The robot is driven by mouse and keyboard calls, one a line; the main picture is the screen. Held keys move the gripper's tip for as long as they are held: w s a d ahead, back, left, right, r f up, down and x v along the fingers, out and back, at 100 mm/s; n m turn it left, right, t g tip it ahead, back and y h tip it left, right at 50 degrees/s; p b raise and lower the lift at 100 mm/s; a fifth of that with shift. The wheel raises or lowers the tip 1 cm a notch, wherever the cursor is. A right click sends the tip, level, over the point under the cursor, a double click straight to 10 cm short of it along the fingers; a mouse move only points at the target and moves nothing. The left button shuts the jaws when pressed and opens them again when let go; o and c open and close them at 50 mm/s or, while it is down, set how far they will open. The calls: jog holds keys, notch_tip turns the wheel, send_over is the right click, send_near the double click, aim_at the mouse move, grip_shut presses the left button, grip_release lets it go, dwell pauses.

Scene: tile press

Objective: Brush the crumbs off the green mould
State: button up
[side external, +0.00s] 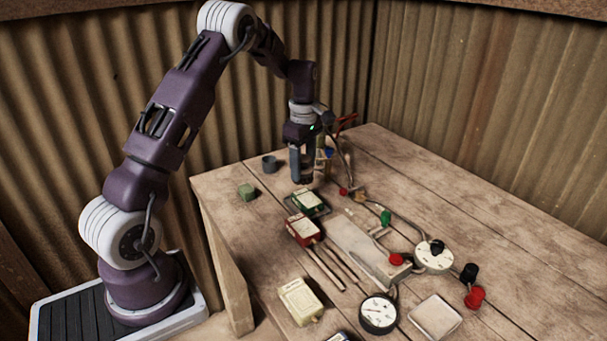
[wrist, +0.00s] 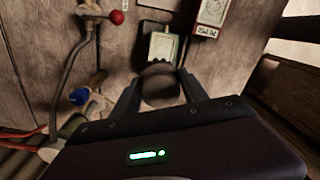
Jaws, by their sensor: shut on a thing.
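The green mould (side external: 308,201) sits on a dark tray (side external: 323,211) near the middle of the table. In the wrist view the green mould (wrist: 162,46) lies just beyond my fingertips. My gripper (side external: 302,176) points down, behind and above the green mould in the side view. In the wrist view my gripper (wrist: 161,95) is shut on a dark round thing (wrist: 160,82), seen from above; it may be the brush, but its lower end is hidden. Crumbs are too small to tell apart on the mould's pale markings.
A red mould (side external: 302,230) and a cream mould (side external: 299,301) stand nearer the front. A press with a dial (side external: 434,257), hoses and a gauge (side external: 379,313) fills the right side.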

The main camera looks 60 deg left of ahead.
aim_at(303, 158)
jog(key=shift+r, duration=1.8)
